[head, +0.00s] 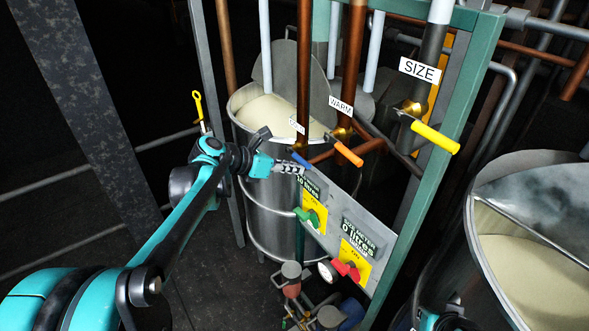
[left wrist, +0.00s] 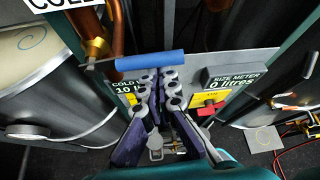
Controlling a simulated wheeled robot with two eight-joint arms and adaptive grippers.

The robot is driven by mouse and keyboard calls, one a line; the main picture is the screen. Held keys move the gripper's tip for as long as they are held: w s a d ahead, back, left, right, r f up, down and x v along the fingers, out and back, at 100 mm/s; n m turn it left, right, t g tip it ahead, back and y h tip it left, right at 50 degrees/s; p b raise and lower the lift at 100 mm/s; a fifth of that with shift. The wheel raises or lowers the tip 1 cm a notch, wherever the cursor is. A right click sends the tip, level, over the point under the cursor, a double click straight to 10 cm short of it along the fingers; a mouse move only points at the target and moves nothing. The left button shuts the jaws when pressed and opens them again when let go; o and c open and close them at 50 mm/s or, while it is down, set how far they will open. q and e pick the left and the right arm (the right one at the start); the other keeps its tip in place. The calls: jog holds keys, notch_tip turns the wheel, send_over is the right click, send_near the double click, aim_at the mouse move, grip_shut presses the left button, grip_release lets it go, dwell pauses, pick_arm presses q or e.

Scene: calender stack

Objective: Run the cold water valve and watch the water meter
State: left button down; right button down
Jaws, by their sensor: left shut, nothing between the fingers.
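The cold water valve has a blue lever handle (head: 300,159), which also shows in the left wrist view (left wrist: 151,61), lying nearly level across the copper pipe. My left gripper (head: 298,169) is shut and empty. Its fingertips (left wrist: 160,76) are right by the blue handle, and I cannot tell whether they touch it. The cold water meter (head: 310,184) reads 10 litres; my fingers partly hide it in the left wrist view. The green switch handle (head: 308,218) sits on a yellow plate below this meter.
The size meter (head: 359,234) reads 0 litres, above a red switch handle (head: 346,270). An orange warm lever (head: 347,153) and a yellow size lever (head: 435,137) are nearby. A vat (head: 280,205) stands behind the panel, another (head: 530,200) at right. Green posts frame the pipes.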

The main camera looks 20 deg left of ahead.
aim_at(291, 150)
pick_arm(q)
jog(key=shift+r, duration=0.2)
jog(key=shift+w+a+r+n+g+h+b, duration=0.15)
jog(key=shift+r+n+g+h+b, duration=0.1)
jog(key=shift+r+n+h, duration=0.25)
jog(key=shift+w+a+r+n+g+h+b, duration=0.15)
jog(key=shift+r+n+g+h, duration=0.1)
jog(key=shift+r+n+h, duration=0.2)
jog(key=shift+w+a+r+n+g+h, duration=0.2)
jog(key=shift+r+n+h, duration=0.2)
jog(key=shift+r, duration=0.15)
jog(key=shift+w+a+r+n+g+h, duration=0.15)
jog(key=shift+r+n+h, duration=0.15)
jog(key=shift+r, duration=0.25)
jog(key=shift+a+r, duration=0.1)
